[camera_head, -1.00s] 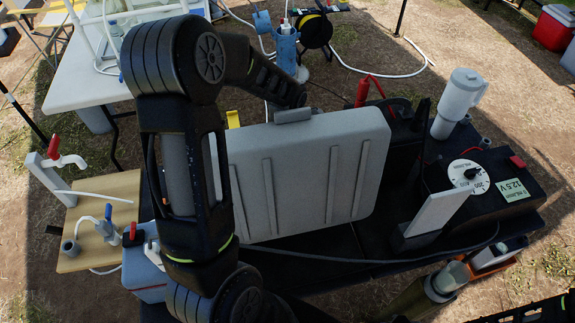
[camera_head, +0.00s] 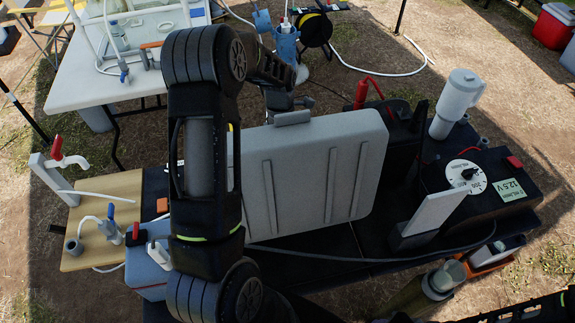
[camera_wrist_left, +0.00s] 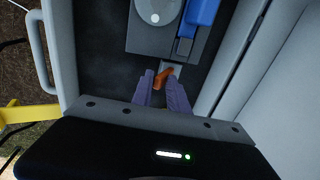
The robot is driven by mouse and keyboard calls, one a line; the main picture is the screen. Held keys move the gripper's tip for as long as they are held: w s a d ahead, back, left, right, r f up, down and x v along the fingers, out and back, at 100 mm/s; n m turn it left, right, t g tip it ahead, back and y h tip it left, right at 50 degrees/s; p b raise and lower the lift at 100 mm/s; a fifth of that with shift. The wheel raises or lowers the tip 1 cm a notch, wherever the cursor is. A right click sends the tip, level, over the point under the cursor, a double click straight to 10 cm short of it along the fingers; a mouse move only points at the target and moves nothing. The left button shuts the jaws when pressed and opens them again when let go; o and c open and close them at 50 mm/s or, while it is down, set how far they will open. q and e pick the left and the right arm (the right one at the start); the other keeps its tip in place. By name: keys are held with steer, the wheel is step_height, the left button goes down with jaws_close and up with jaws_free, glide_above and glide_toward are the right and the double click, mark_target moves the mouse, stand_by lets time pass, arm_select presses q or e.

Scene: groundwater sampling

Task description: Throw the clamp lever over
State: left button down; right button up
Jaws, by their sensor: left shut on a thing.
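The orange clamp lever (camera_wrist_left: 162,77) shows in the left wrist view, at the fingertips of my left gripper (camera_wrist_left: 163,92). The gripper is shut on it. The lever sits at the lower end of a grey block (camera_wrist_left: 150,42) that carries a round pale disc (camera_wrist_left: 157,12) and a blue part (camera_wrist_left: 203,12). These lie inside a dark-lined grey case. In the head view my left arm reaches over beside the raised grey case lid (camera_head: 310,175), and my left gripper and the lever are hidden. My right gripper is not in view.
A black meter box (camera_head: 500,180) with a dial stands right of the lid, by a white jug (camera_head: 457,100). A wooden board (camera_head: 95,250) with taps is at the left. A white table (camera_head: 80,85) stands behind.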

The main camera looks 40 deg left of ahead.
arm_select(q)
steer(key=shift+w+a+f+g+h+b, duration=0.25)
steer(key=shift+w+a+f+h, duration=0.15)
steer(key=shift+a+f, duration=0.2)
steer(key=shift+w+a+f+g+h+b, duration=0.25)
steer(key=shift+w+a+f+h, duration=0.15)
steer(key=shift+f, duration=0.2)
steer(key=shift+s+r, duration=0.1)
steer(key=shift+s, duration=0.05)
steer(key=c, duration=1.5)
jaws_free()
steer(key=shift+o, duration=0.5)
steer(key=shift+a+f, duration=0.1)
steer(key=shift+f, duration=0.1)
steer(key=shift+r, duration=0.2)
